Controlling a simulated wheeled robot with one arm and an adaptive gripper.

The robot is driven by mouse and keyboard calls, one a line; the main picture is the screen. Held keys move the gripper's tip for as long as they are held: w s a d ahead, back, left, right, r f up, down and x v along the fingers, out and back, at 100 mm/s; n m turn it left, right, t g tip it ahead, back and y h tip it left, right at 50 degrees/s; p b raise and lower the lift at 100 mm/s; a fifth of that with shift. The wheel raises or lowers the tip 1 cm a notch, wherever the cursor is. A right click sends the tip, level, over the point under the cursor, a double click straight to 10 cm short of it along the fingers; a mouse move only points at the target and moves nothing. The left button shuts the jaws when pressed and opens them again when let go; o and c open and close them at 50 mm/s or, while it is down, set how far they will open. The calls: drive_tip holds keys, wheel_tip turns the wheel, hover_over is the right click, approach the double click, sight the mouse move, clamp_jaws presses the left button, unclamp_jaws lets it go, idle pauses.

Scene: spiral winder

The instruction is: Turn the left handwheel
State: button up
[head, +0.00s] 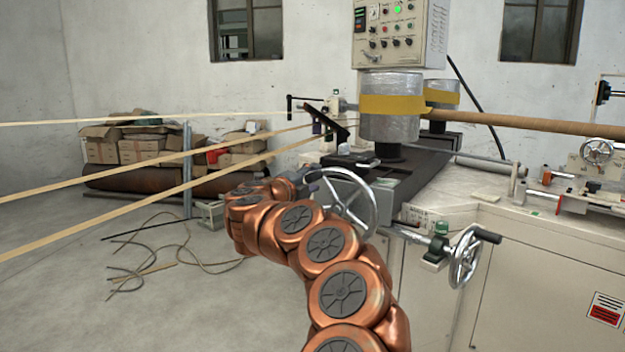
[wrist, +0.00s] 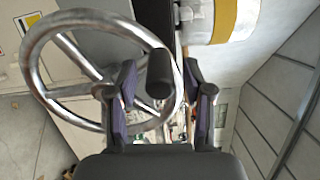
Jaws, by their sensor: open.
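The left handwheel (head: 374,205) is a shiny metal wheel with spokes on the front of the machine, partly hidden by my copper-coloured arm in the head view. In the wrist view, its round rim (wrist: 95,17) fills the upper left. Its dark crank handle (wrist: 159,68) shows between the fingertips of my gripper (wrist: 159,84). The gripper is open, with one dark, purple-padded finger on each side of the handle. I cannot tell whether either finger touches it. In the head view the gripper is small and mostly hidden behind my wrist.
A second handwheel (head: 465,258) with a black handle stands to the right on the machine's front. Wrapped spools (head: 390,125) stand above. Tan strips (head: 110,182) stretch across the left. Cables (head: 150,265) lie on the otherwise open floor at left.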

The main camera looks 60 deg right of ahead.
drive_tip(key=shift+a, duration=0.1)
drive_tip(key=a, duration=1.1)
drive_tip(key=shift+a, duration=0.4)
drive_tip(key=w+d+r+n+h+p, duration=0.1)
drive_tip(key=w+d+r+n+p, duration=0.3)
drive_tip(key=p, duration=1.5)
drive_tip(key=shift+s+d+f+n+y+p, duration=0.5)
drive_tip(key=shift+s+d+f+n+p, duration=1.25)
drive_tip(key=shift+p, duration=2.85)
drive_tip(key=shift+d+f+p, duration=0.2)
drive_tip(key=shift+d+p, duration=0.7)
drive_tip(key=shift+d, duration=2.95)
